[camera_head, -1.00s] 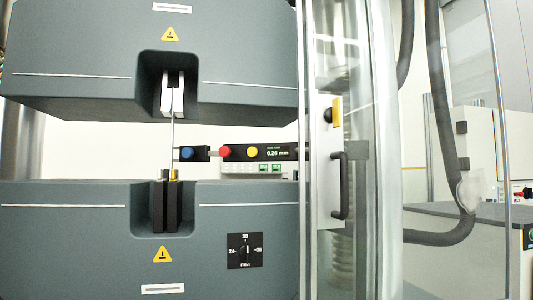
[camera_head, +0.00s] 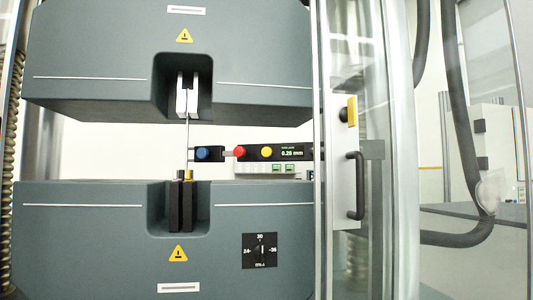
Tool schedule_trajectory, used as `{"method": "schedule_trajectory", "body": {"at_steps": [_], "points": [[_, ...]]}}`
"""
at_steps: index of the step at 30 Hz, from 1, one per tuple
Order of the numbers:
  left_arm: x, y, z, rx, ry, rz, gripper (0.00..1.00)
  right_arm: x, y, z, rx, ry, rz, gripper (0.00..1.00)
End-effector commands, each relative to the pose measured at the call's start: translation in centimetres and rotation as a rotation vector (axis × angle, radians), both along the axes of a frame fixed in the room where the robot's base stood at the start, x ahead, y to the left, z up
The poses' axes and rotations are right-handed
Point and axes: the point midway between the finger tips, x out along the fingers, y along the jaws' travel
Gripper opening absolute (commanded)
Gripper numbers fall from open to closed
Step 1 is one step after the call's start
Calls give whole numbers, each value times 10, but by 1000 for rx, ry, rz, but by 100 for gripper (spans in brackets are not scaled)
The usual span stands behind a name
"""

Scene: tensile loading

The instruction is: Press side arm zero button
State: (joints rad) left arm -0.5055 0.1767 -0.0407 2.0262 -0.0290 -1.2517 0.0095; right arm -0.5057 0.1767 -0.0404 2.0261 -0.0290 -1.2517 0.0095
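The side arm (camera_head: 225,154) is a dark horizontal bar between the upper and lower machine blocks. It carries a blue button (camera_head: 202,153), a red button (camera_head: 240,152) and a yellow button (camera_head: 266,152). Which button is the zero button cannot be told, as no label is legible. A thin specimen (camera_head: 187,135) stands upright between the upper grip (camera_head: 187,95) and the lower grip (camera_head: 181,203), left of the blue button. Neither of my grippers is in view.
A glass door with a metal frame and black handle (camera_head: 355,186) stands right of the side arm. A rotary dial (camera_head: 260,250) sits on the lower block (camera_head: 85,235). The upper block (camera_head: 95,60) overhangs the side arm. Black hoses hang at right.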

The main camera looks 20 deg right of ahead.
Motion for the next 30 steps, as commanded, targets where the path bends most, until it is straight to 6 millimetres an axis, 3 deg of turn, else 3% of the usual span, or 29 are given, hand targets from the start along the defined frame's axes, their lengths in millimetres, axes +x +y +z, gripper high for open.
{"method": "schedule_trajectory", "body": {"at_steps": [5, 15, 30], "points": [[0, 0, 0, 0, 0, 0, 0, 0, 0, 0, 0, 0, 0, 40], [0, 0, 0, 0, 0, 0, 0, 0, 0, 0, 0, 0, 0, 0], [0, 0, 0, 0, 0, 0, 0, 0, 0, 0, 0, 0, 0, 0]]}}
